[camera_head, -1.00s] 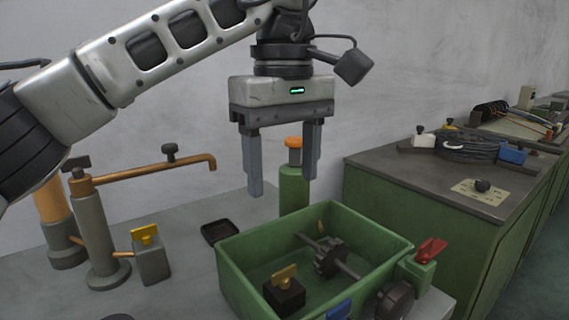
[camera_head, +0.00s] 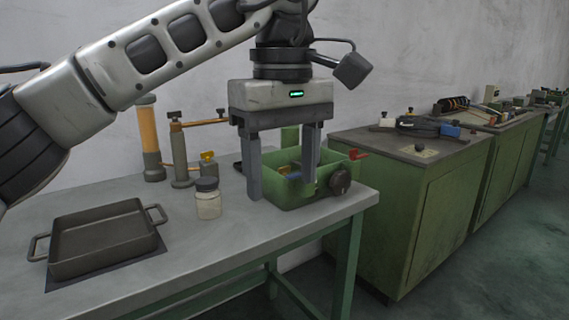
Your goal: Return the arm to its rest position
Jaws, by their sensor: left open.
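My left arm comes in from the upper left in the head view. My left gripper (camera_head: 283,190) points straight down with its two grey fingers apart and nothing between them. It shows in front of the green bin (camera_head: 300,196) on the grey table (camera_head: 225,240) and hides part of it. I cannot tell the exact height of the fingertips over the bin. My right gripper is not in view.
A dark pan (camera_head: 100,238) with two handles lies at the table's left front. A lidded jar (camera_head: 208,200) stands beside the gripper. Pipe fittings (camera_head: 180,155) stand behind. A green cabinet (camera_head: 420,200) is to the right, with open floor before it.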

